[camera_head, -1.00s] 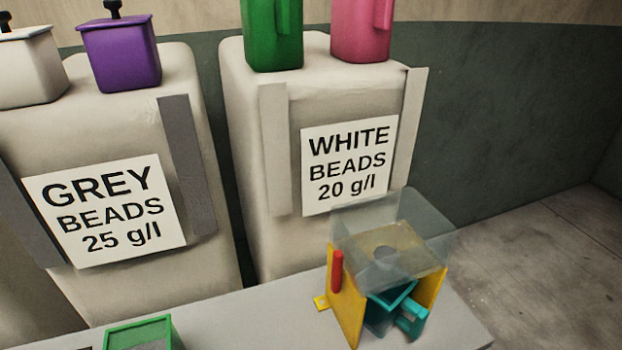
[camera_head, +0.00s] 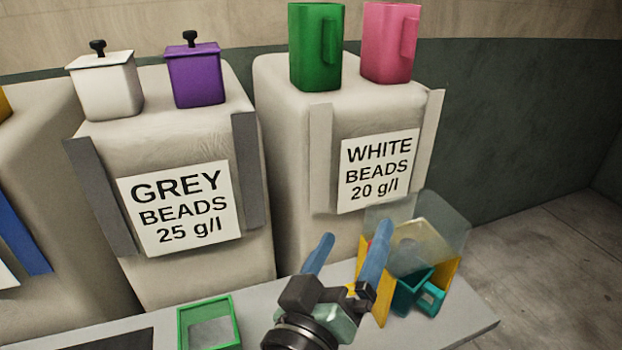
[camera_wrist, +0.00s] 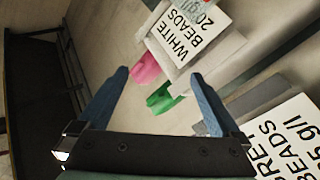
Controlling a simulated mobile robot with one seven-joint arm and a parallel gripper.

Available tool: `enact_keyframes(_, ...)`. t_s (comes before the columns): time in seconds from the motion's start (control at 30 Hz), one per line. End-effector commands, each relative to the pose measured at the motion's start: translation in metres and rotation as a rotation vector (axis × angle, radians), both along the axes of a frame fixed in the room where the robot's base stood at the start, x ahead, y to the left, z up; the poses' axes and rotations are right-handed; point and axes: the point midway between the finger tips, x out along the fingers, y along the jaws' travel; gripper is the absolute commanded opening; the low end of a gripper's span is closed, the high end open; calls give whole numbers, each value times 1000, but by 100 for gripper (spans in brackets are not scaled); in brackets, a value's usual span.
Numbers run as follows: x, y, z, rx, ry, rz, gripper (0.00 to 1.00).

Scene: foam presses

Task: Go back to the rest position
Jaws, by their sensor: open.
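My gripper (camera_head: 347,262) is in the lower middle of the head view, with two blue fingers pointing up and apart. It is open and nothing is between the fingers. It is above the grey bench, in front of the white beads sack and just left of the yellow and teal device with a clear hopper (camera_head: 440,222), partly covering that device. In the wrist view my gripper (camera_wrist: 160,90) also shows its blue fingers spread wide, with the sacks and their labels beyond.
The grey beads sack (camera_head: 190,275) carries white (camera_head: 108,90) and purple (camera_head: 197,78) lidded canisters. The white beads sack (camera_head: 285,170) carries green (camera_head: 315,50) and pink (camera_head: 385,50) jugs. A green-rimmed box (camera_head: 182,328) stands on the bench (camera_head: 262,300).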

Motion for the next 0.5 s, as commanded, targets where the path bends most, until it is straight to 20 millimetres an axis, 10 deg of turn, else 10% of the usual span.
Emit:
enact_keyframes(0.03,6,3,52,68,-99,50,100)
enact_keyframes(0.3,-17,28,251,325,-539,380,100)
enact_keyframes(0.5,-64,42,348,402,-764,592,100)
